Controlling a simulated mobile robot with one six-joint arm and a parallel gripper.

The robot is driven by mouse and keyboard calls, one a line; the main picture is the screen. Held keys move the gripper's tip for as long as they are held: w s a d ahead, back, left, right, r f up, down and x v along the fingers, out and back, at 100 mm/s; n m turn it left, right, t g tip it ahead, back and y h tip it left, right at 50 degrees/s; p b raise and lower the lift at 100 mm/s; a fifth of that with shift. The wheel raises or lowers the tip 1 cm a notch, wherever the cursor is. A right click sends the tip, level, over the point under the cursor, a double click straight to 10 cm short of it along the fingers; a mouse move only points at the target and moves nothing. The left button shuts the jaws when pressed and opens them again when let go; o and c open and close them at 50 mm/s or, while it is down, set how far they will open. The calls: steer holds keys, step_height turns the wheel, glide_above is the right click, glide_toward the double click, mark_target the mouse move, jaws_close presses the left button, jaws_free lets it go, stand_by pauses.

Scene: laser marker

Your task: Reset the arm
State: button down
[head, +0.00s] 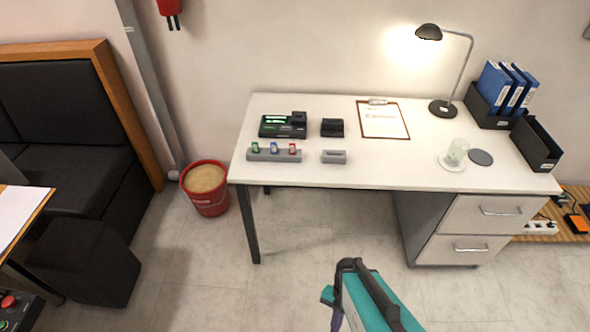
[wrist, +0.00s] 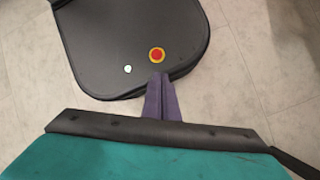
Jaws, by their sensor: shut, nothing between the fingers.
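My arm reaches into the bottom of the head view, with a teal and black wrist. The fingertips point at the edge of my dark base, which carries a red and yellow button. My gripper is well apart from the desk and everything on it.
A white desk (head: 230,174) stands ahead, holding a laser marker (head: 283,126), a grey rack (head: 262,156) with small coloured pieces, a clipboard (head: 383,120), a lamp (head: 429,33) and a glass (head: 457,150). A red sand bucket (head: 208,200) stands left. Floor before the desk is clear.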

steer(key=d+n, duration=0.1)
steer(key=n, duration=0.1)
steer(key=s+d+n+h, duration=0.1)
steer(key=n, duration=0.1)
steer(key=d+r+n, duration=0.1)
steer(key=n, duration=0.1)
steer(key=shift+s+d+n, duration=0.25)
steer(key=shift+n, duration=0.15)
stand_by(0.9)
